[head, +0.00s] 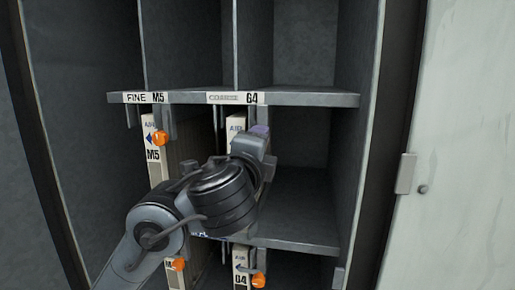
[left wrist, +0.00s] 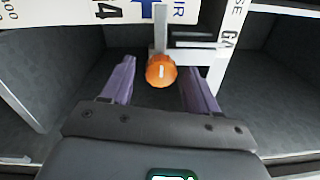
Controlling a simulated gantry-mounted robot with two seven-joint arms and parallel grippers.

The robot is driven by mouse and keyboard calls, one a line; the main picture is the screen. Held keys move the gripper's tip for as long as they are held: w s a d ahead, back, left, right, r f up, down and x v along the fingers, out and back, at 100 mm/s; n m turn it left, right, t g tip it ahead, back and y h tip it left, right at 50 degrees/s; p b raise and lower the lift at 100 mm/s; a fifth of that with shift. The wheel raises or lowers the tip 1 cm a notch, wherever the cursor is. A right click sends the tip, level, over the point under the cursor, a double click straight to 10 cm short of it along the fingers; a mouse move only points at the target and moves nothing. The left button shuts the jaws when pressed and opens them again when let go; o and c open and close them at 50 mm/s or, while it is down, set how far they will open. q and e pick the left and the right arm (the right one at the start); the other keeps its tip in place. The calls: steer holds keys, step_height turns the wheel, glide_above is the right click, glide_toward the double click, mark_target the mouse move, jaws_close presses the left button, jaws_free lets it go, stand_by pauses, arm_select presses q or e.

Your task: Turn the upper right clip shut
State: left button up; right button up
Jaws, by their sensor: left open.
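The upper right clip, an orange knob (left wrist: 161,71) with a pale mark on its face, shows in the left wrist view in front of a grey bracket. It sits between the two purple fingers of my left gripper (left wrist: 158,75), which are open, with a gap on each side. In the head view my left gripper (head: 261,132) is at the upper right filter (head: 237,123), and its body hides that clip. The right gripper is not in view.
Other orange clips show at the upper left (head: 160,138), lower left (head: 178,265) and lower right (head: 258,281). A shelf edge (head: 310,98) with labels runs above. The bay right of the filters (head: 305,150) is empty. A pale door (head: 455,140) stands at the right.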

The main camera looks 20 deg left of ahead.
arm_select(q)
steer(key=shift+s, duration=0.1)
steer(key=s+d, duration=0.1)
steer(key=s, duration=0.9)
steer(key=shift+s+d+f, duration=0.2)
steer(key=shift+s+d, duration=0.05)
steer(key=shift+d, duration=0.1)
